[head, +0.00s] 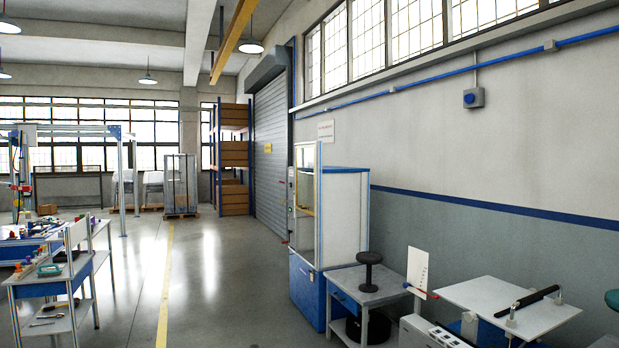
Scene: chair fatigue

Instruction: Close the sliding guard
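Some yellow edging shows lower on that front. I see the front at a steep angle, so I cannot tell how far the opening is uncovered. My gripper is not in view.
Workbenches (75,265) with tools stand at left. The floor (205,285) between is clear.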

